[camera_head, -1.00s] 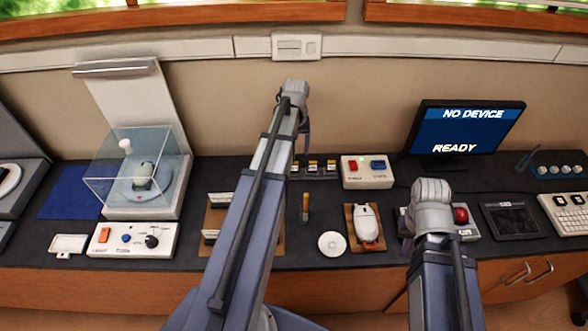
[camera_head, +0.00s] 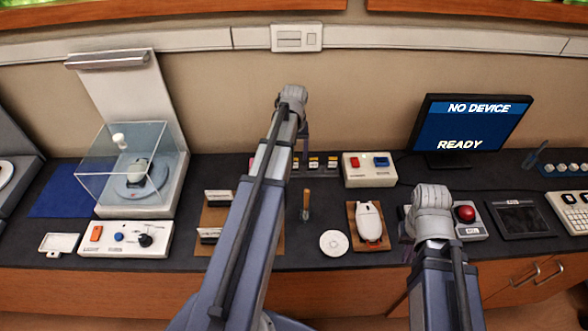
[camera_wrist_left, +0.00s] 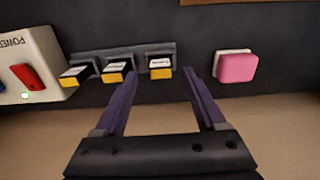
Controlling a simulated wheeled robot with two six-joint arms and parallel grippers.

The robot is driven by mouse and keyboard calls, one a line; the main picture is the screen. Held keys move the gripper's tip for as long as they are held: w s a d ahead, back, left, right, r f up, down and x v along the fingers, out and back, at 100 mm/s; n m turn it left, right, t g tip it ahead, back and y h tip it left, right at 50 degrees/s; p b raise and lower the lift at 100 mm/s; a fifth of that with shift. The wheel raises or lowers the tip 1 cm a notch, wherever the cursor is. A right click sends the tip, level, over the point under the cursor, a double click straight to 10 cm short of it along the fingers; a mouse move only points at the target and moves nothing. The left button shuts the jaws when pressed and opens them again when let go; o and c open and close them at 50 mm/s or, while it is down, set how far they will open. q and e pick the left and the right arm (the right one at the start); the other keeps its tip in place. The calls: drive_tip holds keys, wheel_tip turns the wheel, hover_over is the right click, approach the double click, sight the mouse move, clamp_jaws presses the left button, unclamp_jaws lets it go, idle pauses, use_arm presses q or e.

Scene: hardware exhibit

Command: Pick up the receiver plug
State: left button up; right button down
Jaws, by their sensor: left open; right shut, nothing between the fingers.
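Several small yellow-and-black plugs (camera_head: 314,162) sit in a row in a dark strip at the back of the counter. Three show in the left wrist view, the nearest one (camera_wrist_left: 160,68) lying between my fingertips in the picture. I cannot tell for sure that one of these is the receiver plug. My left gripper (camera_wrist_left: 158,76) is open and empty, with its purple fingers spread around the line to that plug; contact does not show. In the head view my left gripper (camera_head: 303,138) is mostly behind its wrist. My right gripper (camera_head: 406,228) is shut and largely hidden by its arm.
A power box (camera_head: 369,169) with red and blue switches stands beside the strip. A pink block (camera_wrist_left: 237,66) sits on its other side. A white mouse (camera_head: 369,222), a disc (camera_head: 334,243) and a red-button box (camera_head: 465,213) lie nearer. The monitor (camera_head: 470,125) reads "NO DEVICE / READY".

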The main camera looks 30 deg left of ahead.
sight(294, 159)
use_arm(q)
wheel_tip(294, 159, down, 4)
drive_tip(key=shift+r+b, duration=0.25)
drive_tip(key=shift+b, duration=0.95)
drive_tip(key=shift+r, duration=0.1)
clamp_jaws()
